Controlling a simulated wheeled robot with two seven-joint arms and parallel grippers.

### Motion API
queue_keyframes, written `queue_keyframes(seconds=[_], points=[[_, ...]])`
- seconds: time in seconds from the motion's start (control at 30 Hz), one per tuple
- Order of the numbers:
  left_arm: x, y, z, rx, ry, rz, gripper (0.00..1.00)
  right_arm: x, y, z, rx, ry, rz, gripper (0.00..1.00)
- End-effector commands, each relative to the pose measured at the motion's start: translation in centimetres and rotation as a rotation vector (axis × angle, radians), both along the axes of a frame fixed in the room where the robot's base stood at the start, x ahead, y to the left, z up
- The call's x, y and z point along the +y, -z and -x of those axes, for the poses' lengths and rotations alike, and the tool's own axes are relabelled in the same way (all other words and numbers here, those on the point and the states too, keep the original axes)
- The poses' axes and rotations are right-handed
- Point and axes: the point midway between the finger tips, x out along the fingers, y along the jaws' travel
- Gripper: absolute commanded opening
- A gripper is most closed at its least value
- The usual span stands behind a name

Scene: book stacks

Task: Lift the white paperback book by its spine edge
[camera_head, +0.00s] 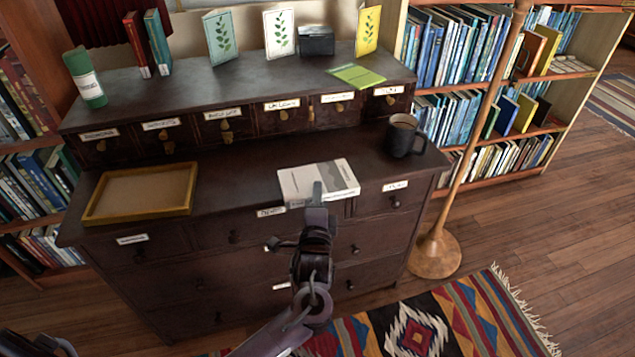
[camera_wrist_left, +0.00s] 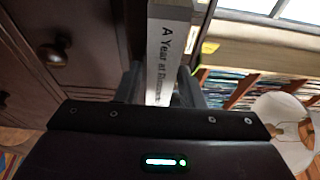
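The white paperback book (camera_head: 330,177) lies flat on the lower ledge of the dark wooden cabinet, its spine edge at the ledge's front. My left gripper (camera_head: 318,194) reaches it from the front, with one finger over the cover. In the left wrist view the spine (camera_wrist_left: 163,60), printed "A Year at…", stands between the two fingers of the left gripper (camera_wrist_left: 165,90). The fingers sit close against both sides of the spine. The rest of the printed title is hidden by the gripper body.
A black mug (camera_head: 403,137) stands right of the book, and an empty wooden tray (camera_head: 98,203) lies at the left. Small labelled drawers (camera_head: 228,128) rise behind. A lamp stand (camera_head: 434,252) is right of the cabinet; a patterned rug (camera_head: 455,318) lies in front.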

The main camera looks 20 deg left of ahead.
Motion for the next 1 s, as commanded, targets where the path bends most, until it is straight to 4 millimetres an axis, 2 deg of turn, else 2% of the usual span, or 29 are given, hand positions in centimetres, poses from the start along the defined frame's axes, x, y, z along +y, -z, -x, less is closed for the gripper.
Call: queue_keyframes(seconds=[0.03, 0.2, 0.27, 0.63, 0.77, 0.87, 1.0], points=[[0.0, 0.0, 0.0, 0.0, 0.0, 0.0, 0.28, 0.0, 0.0, 0.0, 0.0, 0.0, 0.0, 0.0], [0.0, 0.0, 0.0, 0.0, 0.0, 0.0, 0.06, 0.0, 0.0, 0.0, 0.0, -0.001, 0.0, 0.0], [0.0, 0.0, 0.0, 0.0, 0.0, 0.0, 0.0, 0.0, 0.0, 0.1, 0.0, -0.001, 0.0, 0.0], [0.0, -0.2, 0.0, -0.002, 0.0, 0.0, 0.0, -0.1, 0.1, 0.1, 0.003, 0.0, 0.001, 0.0], [0.0, -0.9, 0.0, -0.003, 0.0, 0.0, 0.0, -0.1, 0.1, 0.1, -0.003, 0.001, 0.0, 0.0], [0.0, -2.2, 0.0, -0.006, 0.0, 0.0, 0.0, -0.4, 0.8, 0.3, -0.007, 0.006, 0.004, 0.0], [0.0, -5.5, 0.0, -0.009, 0.001, 0.002, 0.0, -1.1, 2.3, 1.2, -0.011, 0.014, 0.009, 0.0]])
